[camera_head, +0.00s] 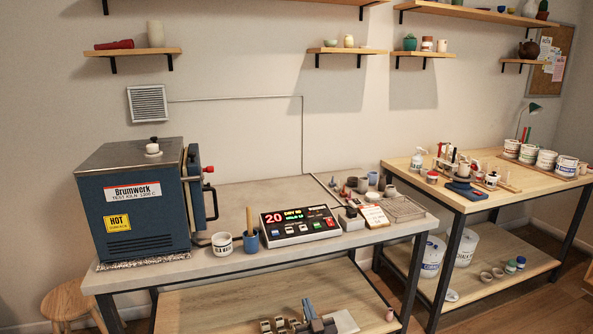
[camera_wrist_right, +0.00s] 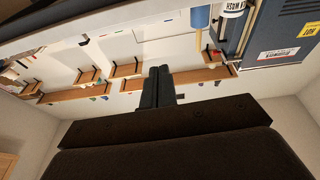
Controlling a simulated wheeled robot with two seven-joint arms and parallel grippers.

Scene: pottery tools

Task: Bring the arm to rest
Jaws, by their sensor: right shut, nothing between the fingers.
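My right gripper (camera_wrist_right: 160,72) shows in the right wrist view, with its two dark fingers close together and nothing between them. It is in the air, apart from any object. Behind it the wall and its wooden shelves appear upside down. I cannot make out my right gripper clearly in the head view. My left gripper is in neither view.
A blue kiln (camera_head: 135,215) stands on the left of the grey table (camera_head: 220,265). Beside it are a white pot (camera_head: 222,243), a blue cup (camera_head: 250,241) and a control box (camera_head: 299,224). A wooden table (camera_head: 488,200) with tubs stands at the right.

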